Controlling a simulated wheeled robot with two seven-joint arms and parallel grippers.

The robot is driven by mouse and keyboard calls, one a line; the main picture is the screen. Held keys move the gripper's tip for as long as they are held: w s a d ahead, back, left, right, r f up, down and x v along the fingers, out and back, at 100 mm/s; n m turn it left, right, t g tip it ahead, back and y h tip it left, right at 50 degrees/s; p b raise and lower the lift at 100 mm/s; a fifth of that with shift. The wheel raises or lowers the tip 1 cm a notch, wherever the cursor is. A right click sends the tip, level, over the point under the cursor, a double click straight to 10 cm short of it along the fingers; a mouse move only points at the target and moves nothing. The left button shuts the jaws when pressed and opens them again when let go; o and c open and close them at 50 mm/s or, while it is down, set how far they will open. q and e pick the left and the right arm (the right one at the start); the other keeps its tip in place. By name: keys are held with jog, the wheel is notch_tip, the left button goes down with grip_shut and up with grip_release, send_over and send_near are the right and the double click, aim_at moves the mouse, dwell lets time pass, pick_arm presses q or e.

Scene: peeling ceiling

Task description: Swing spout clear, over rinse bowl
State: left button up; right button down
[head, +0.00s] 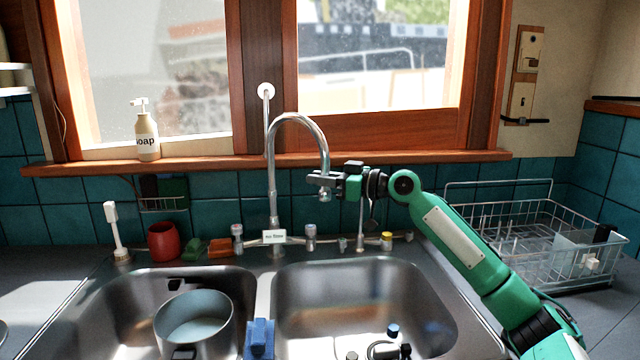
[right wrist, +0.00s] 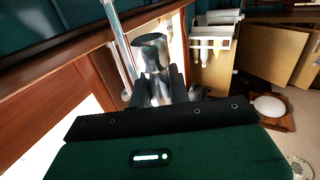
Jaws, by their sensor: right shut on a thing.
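The chrome gooseneck spout (head: 297,118) rises behind the sink and curves over to the right. Its outlet end (head: 325,194) points down toward the back of the right basin (head: 290,300). My right gripper (head: 318,179) is shut on the spout near its outlet end. In the right wrist view the metal spout end (right wrist: 152,52) stands between my right gripper's dark fingers (right wrist: 163,84). The left basin (head: 110,318) lies on the other side of the divider; which basin is the rinse bowl I cannot tell. My left gripper is not in view.
A grey-blue pot (head: 195,322) sits in the left basin. A blue object (head: 260,338) is on the divider. Small dark-capped items (head: 392,332) lie in the right basin. A wire dish rack (head: 540,245) stands right. A soap bottle (head: 147,134) stands on the sill.

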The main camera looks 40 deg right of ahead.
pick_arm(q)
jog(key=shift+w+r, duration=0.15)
pick_arm(e)
jog(key=shift+r, duration=0.1)
jog(key=shift+d, duration=0.1)
jog(key=c, duration=1.3)
grip_release()
jog(key=shift+s+r, duration=0.1)
jog(key=shift+s, duration=0.05)
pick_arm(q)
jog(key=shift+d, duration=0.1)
